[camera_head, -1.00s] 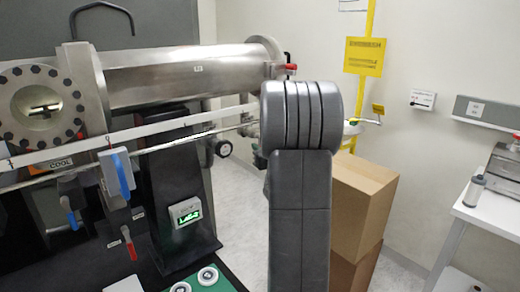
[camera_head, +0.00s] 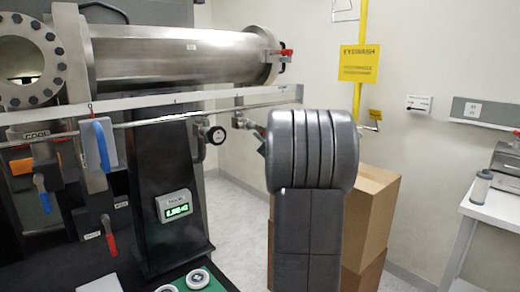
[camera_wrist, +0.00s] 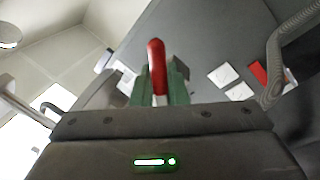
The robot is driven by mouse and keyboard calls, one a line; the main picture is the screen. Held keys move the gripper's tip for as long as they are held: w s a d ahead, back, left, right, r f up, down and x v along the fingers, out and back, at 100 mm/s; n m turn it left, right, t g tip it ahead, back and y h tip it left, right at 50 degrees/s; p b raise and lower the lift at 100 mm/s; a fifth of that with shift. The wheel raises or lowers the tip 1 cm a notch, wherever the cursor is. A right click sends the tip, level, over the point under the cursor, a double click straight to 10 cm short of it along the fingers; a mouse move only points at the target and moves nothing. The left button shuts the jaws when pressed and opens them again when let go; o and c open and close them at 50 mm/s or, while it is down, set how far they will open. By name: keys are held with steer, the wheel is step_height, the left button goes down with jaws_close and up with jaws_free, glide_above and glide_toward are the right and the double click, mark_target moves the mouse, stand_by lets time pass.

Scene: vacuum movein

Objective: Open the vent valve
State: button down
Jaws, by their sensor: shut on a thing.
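A red handle (camera_wrist: 156,62) stands between the green fingers of my gripper (camera_wrist: 159,88) in the wrist view. The gripper is shut on it. My gripper is hidden behind my own arm in the head view, so I cannot tell there which handle it holds. In the head view, one red handle (camera_head: 109,238) hangs at the lower left beside a small label too small to read. Another small red handle (camera_head: 286,52) sits at the right end of the steel cylinder (camera_head: 180,56).
Blue handles (camera_head: 105,143) hang at left. Cardboard boxes (camera_head: 376,225) stand behind my arm. A white table (camera_head: 485,210) is at right, with floor between.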

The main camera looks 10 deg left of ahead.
steer(key=n+b, duration=0.1)
steer(key=n, duration=0.1)
steer(key=n+y+b, duration=0.1)
steer(key=n, duration=0.1)
steer(key=r+n+b, duration=0.1)
steer(key=n+b, duration=0.1)
steer(key=shift+w+d+r+n+g+y, duration=0.1)
steer(key=shift+w+d+n+g+y, duration=0.2)
steer(key=shift+w+d+g, duration=0.1)
steer(key=n, duration=0.1)
steer(key=r+n+b, duration=0.1)
steer(key=n, duration=0.1)
steer(key=n+b, duration=0.1)
steer(key=shift+r+n+g+y, duration=0.25)
steer(key=shift+n+g+y, duration=0.05)
steer(key=shift+g+y, duration=0.1)
steer(key=shift+r+n, duration=0.15)
steer(key=shift+n, duration=0.15)
steer(key=shift+r, duration=0.25)
steer(key=c, duration=1.5)
jaws_free()
steer(key=shift+f, duration=0.1)
steer(key=shift+s+d+f, duration=0.1)
steer(key=shift+s+d, duration=0.05)
steer(key=shift+d, duration=0.05)
steer(key=b+v, duration=0.1)
steer(key=v, duration=1.2)
steer(key=shift+d, duration=0.15)
